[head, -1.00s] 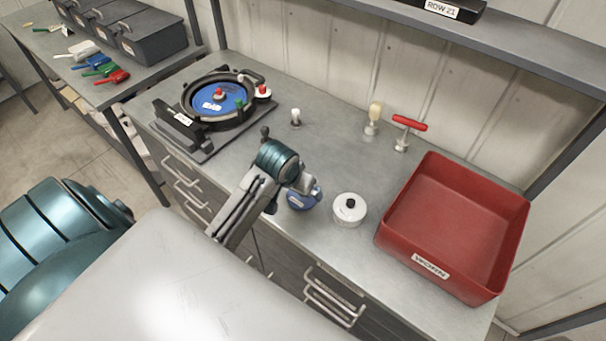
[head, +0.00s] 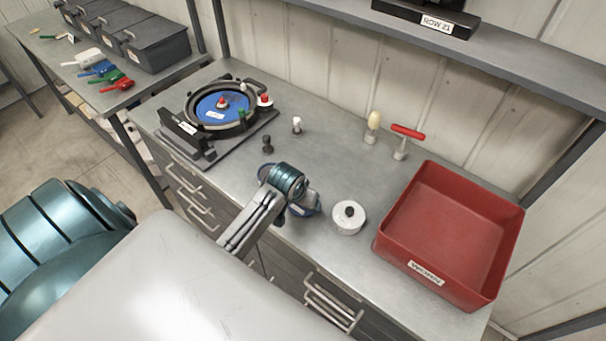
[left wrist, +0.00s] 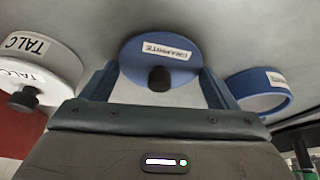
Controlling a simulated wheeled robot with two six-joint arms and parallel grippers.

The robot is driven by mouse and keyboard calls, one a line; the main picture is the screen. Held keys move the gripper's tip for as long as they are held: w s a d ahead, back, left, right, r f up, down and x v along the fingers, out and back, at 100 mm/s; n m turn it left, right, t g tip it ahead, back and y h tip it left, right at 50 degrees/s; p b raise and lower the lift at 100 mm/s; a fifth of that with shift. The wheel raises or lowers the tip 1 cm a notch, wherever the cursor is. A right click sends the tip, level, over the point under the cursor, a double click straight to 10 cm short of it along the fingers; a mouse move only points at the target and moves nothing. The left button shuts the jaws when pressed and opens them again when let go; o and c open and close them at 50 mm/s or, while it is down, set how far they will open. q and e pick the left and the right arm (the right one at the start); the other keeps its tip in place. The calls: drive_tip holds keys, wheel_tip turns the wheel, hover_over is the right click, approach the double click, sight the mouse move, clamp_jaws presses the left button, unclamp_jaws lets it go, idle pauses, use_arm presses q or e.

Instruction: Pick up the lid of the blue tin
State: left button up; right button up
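In the left wrist view a round blue lid (left wrist: 140,58) with a black knob and a GRAPHITE label sits between the two fingers of my left gripper (left wrist: 160,72). The fingers meet its rim on both sides. The lidless blue tin (left wrist: 285,100) stands apart to the right in that view, its round opening showing. In the head view my left gripper (head: 299,204) is low over the counter, beside the white tin. A bit of blue (head: 306,211) shows under it, but I cannot tell lid from tin there. My right gripper is not in view.
A white TALC tin (head: 346,226) with a black knob stands close right of my gripper in the head view. A red bin (head: 425,270) is further right. A seed meter (head: 222,105), a red-handled tool (head: 408,131) and small items stand behind.

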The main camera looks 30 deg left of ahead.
use_arm(q)
drive_tip(key=c, duration=0.3)
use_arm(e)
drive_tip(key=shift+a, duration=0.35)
use_arm(q)
drive_tip(key=shift+r, duration=0.1)
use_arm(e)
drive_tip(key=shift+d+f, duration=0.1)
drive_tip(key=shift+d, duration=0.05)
